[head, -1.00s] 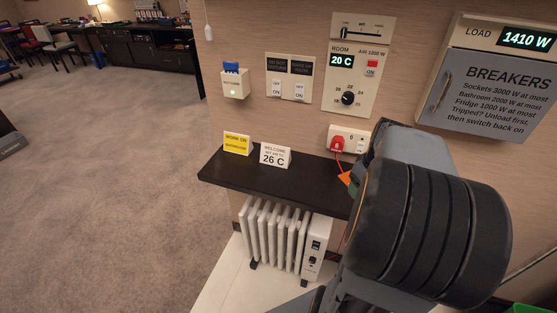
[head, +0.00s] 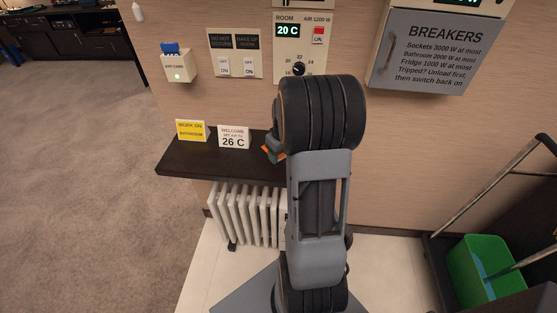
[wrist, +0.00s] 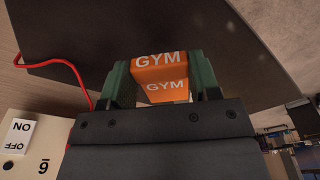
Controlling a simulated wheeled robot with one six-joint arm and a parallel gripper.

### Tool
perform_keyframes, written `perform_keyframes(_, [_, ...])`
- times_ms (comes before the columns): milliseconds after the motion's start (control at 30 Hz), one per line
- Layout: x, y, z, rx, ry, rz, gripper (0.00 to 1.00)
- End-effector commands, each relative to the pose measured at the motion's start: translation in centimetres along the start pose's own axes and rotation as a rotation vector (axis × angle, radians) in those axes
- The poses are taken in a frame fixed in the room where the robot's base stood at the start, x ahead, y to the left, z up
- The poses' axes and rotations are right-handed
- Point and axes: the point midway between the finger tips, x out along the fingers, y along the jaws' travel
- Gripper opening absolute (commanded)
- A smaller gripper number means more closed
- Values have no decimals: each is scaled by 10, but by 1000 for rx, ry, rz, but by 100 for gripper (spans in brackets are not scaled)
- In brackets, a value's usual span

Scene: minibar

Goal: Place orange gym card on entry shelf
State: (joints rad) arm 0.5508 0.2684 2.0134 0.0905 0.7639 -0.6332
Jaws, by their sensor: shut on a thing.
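The orange gym card (wrist: 160,82) is marked GYM and sits between the two green fingers of my gripper (wrist: 162,76), which is shut on it. In the head view a small orange corner of the card (head: 267,151) shows beside my arm, in front of the shelf's right part. The dark entry shelf (head: 185,164) runs along the wall, and its dark top (wrist: 225,40) fills the background behind the card in the wrist view. I cannot tell the gap between card and shelf. My arm hides the shelf's right end.
A yellow sign (head: 191,130) and a white 26 C sign (head: 233,137) stand on the shelf. A white radiator (head: 245,215) is below. The shelf's front left is clear.

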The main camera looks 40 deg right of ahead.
Motion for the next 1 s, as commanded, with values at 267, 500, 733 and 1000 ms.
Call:
perform_keyframes(267, [29,-3,-5,0,-3,-2,34])
perform_keyframes(500, [42,-3,-4,-1,0,0,34])
perform_keyframes(733, [43,-3,-4,-1,0,0,34])
perform_keyframes(1000, [46,-3,-4,-1,0,0,69])
